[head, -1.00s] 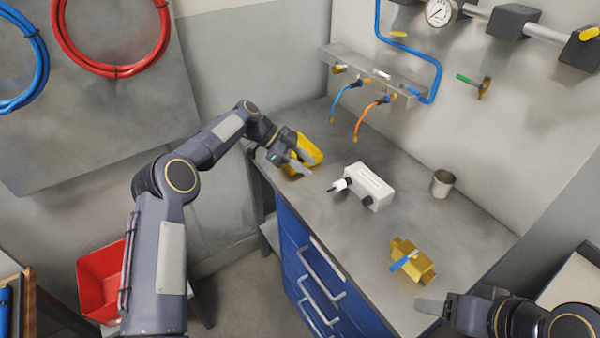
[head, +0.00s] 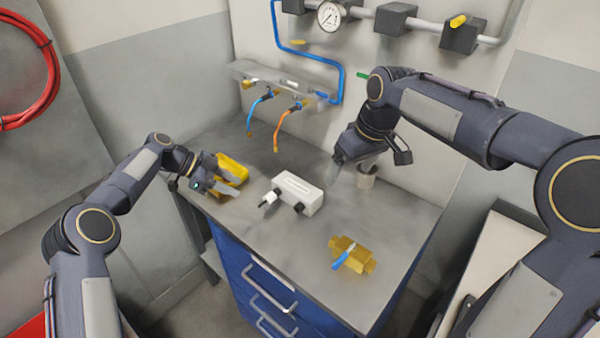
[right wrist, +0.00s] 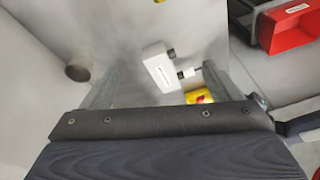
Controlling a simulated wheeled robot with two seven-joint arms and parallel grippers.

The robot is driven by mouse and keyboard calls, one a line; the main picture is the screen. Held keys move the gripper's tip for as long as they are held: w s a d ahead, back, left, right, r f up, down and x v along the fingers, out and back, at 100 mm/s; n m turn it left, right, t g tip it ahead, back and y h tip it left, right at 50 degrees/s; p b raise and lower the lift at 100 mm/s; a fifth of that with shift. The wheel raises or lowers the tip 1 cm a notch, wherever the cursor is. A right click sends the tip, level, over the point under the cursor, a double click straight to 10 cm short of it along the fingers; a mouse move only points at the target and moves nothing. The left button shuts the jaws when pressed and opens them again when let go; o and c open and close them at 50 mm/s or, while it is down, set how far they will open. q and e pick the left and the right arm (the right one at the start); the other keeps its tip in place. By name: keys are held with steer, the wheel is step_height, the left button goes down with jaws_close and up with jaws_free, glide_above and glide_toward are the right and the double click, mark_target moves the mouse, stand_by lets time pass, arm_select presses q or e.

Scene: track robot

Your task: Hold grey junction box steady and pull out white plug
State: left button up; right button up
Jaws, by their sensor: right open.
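The pale grey-white junction box (head: 297,192) lies on the bench top, apart from both grippers. The white plug (head: 270,199) sits at its left end, with a dark tip pointing left. The box (right wrist: 158,68) and plug (right wrist: 189,73) also show in the right wrist view, between and beyond the fingers. My left gripper (head: 233,185) is left of the plug, beside a yellow object; the gap between its fingers is unclear. My right gripper (head: 350,168) is open and empty above the bench, right of the box; its spread fingers show in the right wrist view (right wrist: 158,82).
A metal cup (head: 366,176) stands close behind the right gripper. The yellow object (head: 232,168) lies by the left gripper. A brass valve with a blue handle (head: 352,255) lies at the front right. Blue and orange hoses (head: 289,122) hang at the back.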

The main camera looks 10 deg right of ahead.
steer(key=w+a+f+n+g, duration=0.1)
steer(key=w+a+f+n, duration=0.3)
steer(key=w, duration=0.6)
steer(key=g+h, duration=0.1)
steer(key=h, duration=0.1)
glide_above(300, 187)
steer(key=shift+m, duration=0.3)
step_height(300, 187, down, 9)
steer(key=shift+s+d+f, duration=0.1)
steer(key=shift+s+d, duration=0.05)
steer(key=shift+f, duration=4.2)
